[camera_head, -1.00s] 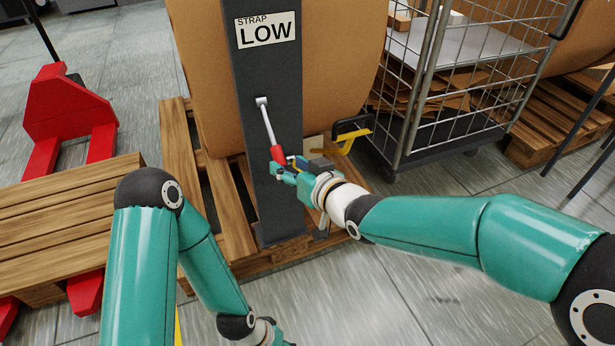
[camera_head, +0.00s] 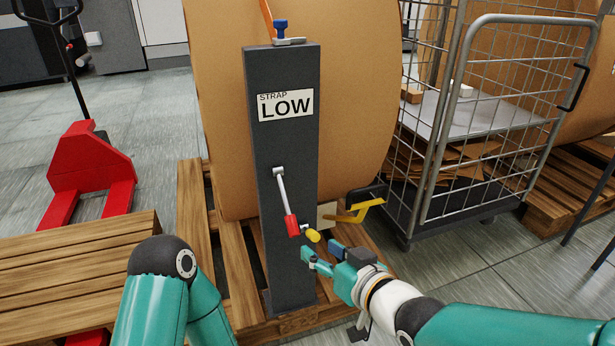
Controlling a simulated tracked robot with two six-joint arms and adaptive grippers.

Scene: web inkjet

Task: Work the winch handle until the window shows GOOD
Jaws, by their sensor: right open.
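A dark grey winch post (camera_head: 285,200) stands upright in front of a big brown roll. Its white window (camera_head: 285,105) reads STRAP LOW. The winch handle (camera_head: 284,195) is a grey crank arm hanging down and slightly right from its pivot, with a red part (camera_head: 292,227) at its lower end and a yellow knob (camera_head: 313,236) just right of it. My right gripper (camera_head: 320,253) is open, just below and right of the yellow knob, with nothing seen between its fingers. My left arm shows at the lower left; its gripper is out of view.
The brown roll (camera_head: 360,90) rests on a wooden pallet (camera_head: 195,220). A wire cage trolley (camera_head: 480,120) stands at the right, with a yellow bracket (camera_head: 368,207) near its base. A red pallet truck (camera_head: 85,175) and another pallet (camera_head: 70,250) are at the left.

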